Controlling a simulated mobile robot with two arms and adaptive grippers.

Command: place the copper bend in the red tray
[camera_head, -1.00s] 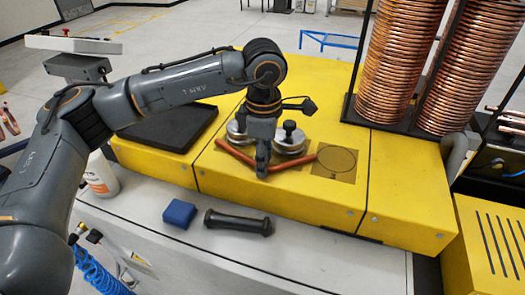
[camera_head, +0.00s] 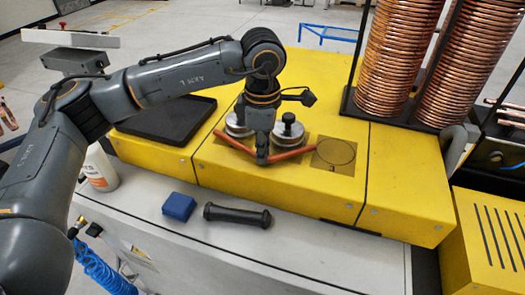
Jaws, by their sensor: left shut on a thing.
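The copper bend (camera_head: 294,154) is a V-shaped reddish tube over the yellow bench (camera_head: 400,185), in front of two round metal rollers with black knobs. My left gripper (camera_head: 262,158) points down and is shut on the bend near its corner. The fingers hide part of the tube there. I cannot tell how far the bend is above the bench. No red tray shows in this view; a black tray (camera_head: 150,125) lies on the bench at the left. My right gripper is out of view.
A blue block (camera_head: 179,207) and a black handle-like tool (camera_head: 237,215) lie on the grey front ledge. A white bottle (camera_head: 98,168) stands at the left. Tall copper coils (camera_head: 400,60) stand on a rack at the back right. The bench right of the marked circle is clear.

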